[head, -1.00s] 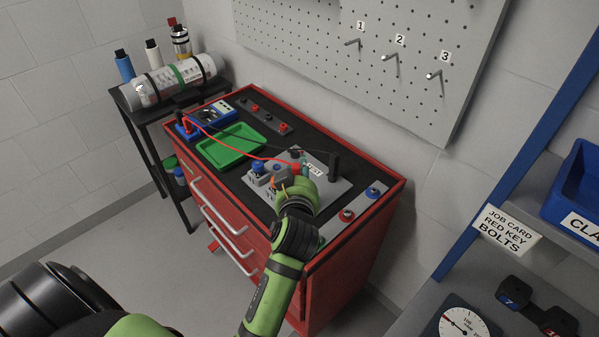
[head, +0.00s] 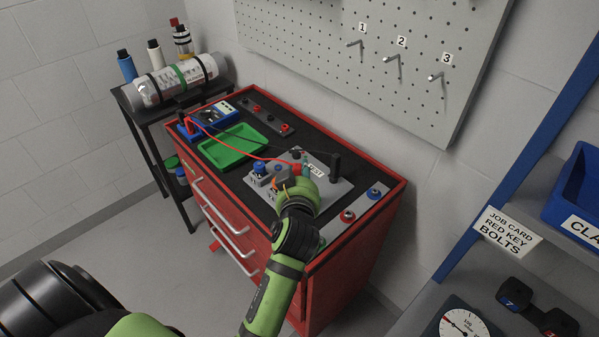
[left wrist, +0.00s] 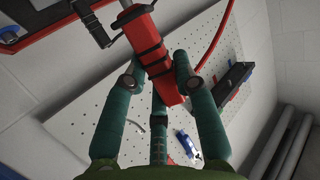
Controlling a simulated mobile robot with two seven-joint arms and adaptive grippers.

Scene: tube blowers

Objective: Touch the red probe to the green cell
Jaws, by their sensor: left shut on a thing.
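My left gripper (head: 300,180) is over the test plate (head: 335,188) on the cabinet top. It is shut on the red probe (left wrist: 152,50), which lies between its dark green fingers in the left wrist view. In the head view only a small red part of the probe (head: 297,168) shows, with the red lead running to it. I cannot make out a green cell; my gripper and wrist hide part of the plate. I cannot tell whether the probe tip touches anything. My right gripper is not in view.
A black upright post (head: 335,167) stands right of my gripper. A green tray (head: 228,155) and a blue meter (head: 213,115) are farther left. A strip with red and blue terminals (head: 348,216) lies at the right.

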